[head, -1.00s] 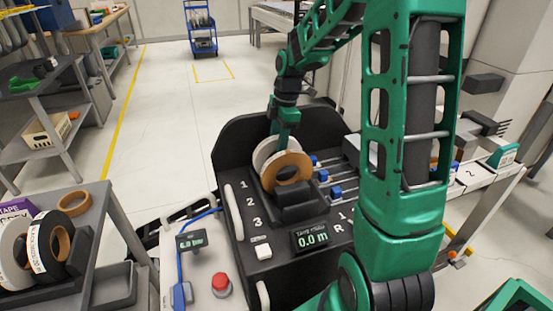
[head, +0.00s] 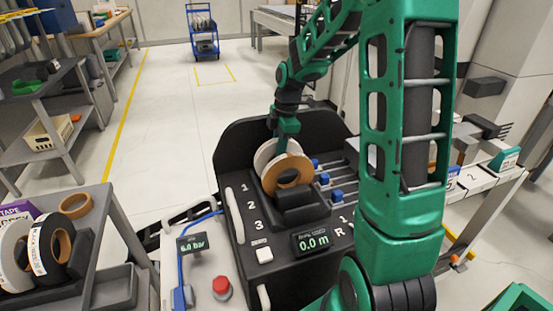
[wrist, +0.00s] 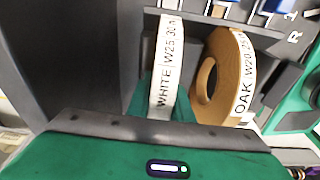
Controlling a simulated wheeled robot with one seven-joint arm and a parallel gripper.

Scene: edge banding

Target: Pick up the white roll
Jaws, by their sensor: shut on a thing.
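The white roll (head: 263,155) stands upright in the black holder of the machine, behind the tan oak roll (head: 294,178). In the wrist view the white roll (wrist: 166,66) shows its edge with the label "WHITE W25", and the oak roll (wrist: 231,75) stands to its right, apart from it. My gripper (head: 281,150) reaches down from above onto the white roll and is shut on it. In the wrist view green finger parts show at the roll's near end; the fingertips themselves are hidden.
The machine's black back wall (head: 238,142) rises behind the rolls. Blue clamps (head: 336,196) sit to their right. A display (head: 312,241) and a red button (head: 221,284) are in front. A side table at left holds a black roll (head: 48,254) and a tan roll (head: 75,205).

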